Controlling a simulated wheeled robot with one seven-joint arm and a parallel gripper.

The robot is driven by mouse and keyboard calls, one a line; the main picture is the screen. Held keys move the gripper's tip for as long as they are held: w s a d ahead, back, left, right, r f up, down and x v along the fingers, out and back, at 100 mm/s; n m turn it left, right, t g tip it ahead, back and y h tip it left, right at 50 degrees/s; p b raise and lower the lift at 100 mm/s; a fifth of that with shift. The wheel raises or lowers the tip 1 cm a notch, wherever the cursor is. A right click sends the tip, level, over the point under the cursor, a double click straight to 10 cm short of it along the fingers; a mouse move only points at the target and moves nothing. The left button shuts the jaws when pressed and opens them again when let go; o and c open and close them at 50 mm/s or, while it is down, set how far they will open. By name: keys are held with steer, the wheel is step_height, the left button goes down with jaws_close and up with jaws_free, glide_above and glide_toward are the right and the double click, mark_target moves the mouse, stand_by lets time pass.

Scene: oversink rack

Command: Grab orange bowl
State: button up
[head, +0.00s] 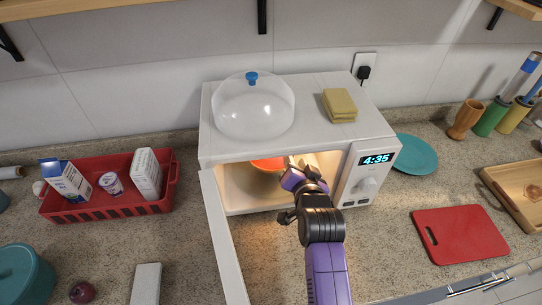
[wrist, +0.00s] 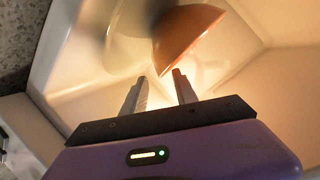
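The orange bowl (head: 268,164) is inside the open, lit microwave (head: 225,145), mostly hidden in the head view by the microwave's top and my arm. In the wrist view the orange bowl (wrist: 187,38) is just ahead of the fingertips, with its rounded side showing. My gripper (wrist: 160,85) is open, its two fingers apart, and nothing is between them. The bowl appears beyond the fingertips, apart from them. In the head view my gripper (head: 300,180) reaches into the microwave's opening; its fingers are hard to make out there.
The microwave door (head: 222,240) stands open on the left of my arm. A clear dome (head: 252,108) and yellow sponges (head: 339,105) sit on top. A red crate (head: 110,205) is to the left; a teal plate (head: 415,154) and red cutting board (head: 460,235) are to the right.

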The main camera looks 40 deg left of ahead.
steer(key=shift+x, duration=1.5)
steer(key=shift+w+d, duration=0.1)
jaws_close()
steer(key=shift+f, duration=0.1)
stand_by(0.3)
